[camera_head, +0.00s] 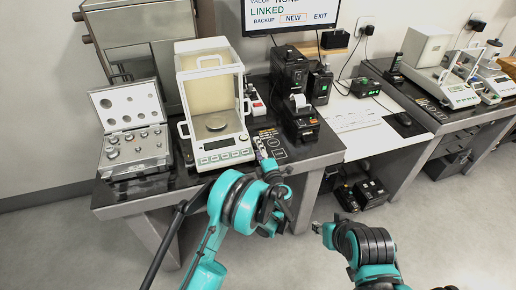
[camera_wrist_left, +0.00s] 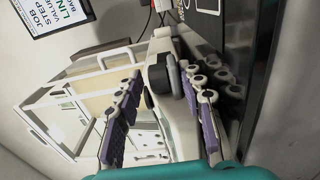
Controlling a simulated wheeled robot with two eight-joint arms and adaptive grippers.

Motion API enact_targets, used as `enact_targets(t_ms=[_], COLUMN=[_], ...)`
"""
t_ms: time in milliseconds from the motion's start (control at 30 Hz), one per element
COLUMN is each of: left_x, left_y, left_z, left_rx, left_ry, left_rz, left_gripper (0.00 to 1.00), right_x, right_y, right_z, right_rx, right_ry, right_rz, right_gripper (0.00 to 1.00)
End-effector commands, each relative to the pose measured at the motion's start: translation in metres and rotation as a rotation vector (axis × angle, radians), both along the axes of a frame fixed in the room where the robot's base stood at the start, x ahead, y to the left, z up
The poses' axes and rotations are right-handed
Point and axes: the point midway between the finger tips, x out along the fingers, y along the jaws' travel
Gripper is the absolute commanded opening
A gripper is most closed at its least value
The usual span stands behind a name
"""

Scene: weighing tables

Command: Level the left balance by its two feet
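The left balance (camera_head: 222,140) stands on the left dark-topped table, with a glass draft shield and a round pan inside. It shows sideways in the left wrist view (camera_wrist_left: 100,75). My left gripper (camera_head: 264,155) is at the balance's right front corner. In the left wrist view its two purple-padded fingers (camera_wrist_left: 163,85) are spread apart, with a dark grey knob-like foot (camera_wrist_left: 158,74) between them. I cannot tell whether they touch it. The other foot and any level bubble cannot be made out. My right gripper (camera_head: 319,228) is low in front of the tables, its fingers unclear.
An open case of weights (camera_head: 135,145) stands left of the balance. A small printer (camera_head: 300,118) and black devices (camera_head: 290,70) stand to its right. A white lower desk (camera_head: 350,115) and another balance (camera_head: 445,88) lie further right. The floor in front is clear.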

Motion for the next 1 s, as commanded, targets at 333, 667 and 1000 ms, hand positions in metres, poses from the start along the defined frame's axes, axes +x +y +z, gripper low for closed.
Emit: enact_targets(t_ms=[333, 667, 1000], left_x=[-0.012, -0.078, -0.113], left_y=[-0.005, -0.029, -0.04], left_z=[0.0, 0.0, 0.0], left_rx=[0.0, 0.0, 0.0], left_ry=[0.0, 0.0, 0.0], left_rz=[-0.002, -0.004, 0.0], left_gripper=[0.38, 0.38, 0.38], right_x=[0.0, 0.0, 0.0], right_y=[0.0, 0.0, 0.0], right_z=[0.0, 0.0, 0.0], right_rx=[0.0, 0.0, 0.0], right_ry=[0.0, 0.0, 0.0], right_rz=[0.0, 0.0, 0.0], right_gripper=[0.38, 0.38, 0.38])
